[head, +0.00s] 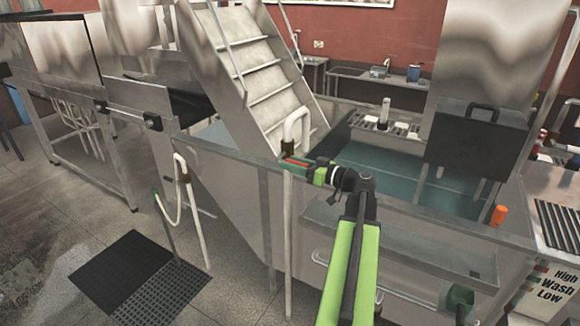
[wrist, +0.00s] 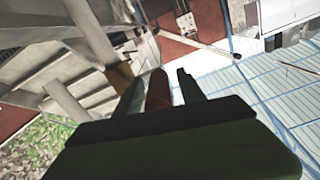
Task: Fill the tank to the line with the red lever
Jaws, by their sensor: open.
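The red lever (head: 293,161) sits on the white pipe that bends over the rim of the metal tank. My gripper (head: 304,167) reaches left from the end of my green arm, right at the lever. In the wrist view the red lever (wrist: 157,92) shows between the two open fingers of my gripper (wrist: 160,75), nearer the left finger. I cannot tell whether a finger touches it. The tank (head: 228,165) is a long steel basin with blue-green liquid (head: 385,170) inside. I cannot make out a fill line.
Metal stairs (head: 265,85) rise behind the pipe. A second white pipe (head: 188,205) stands at the left by black floor mats (head: 120,270). A dark box (head: 475,140) stands over the tank's right part. An orange knob (head: 499,214) is on the right rim. Tiled floor is open at left.

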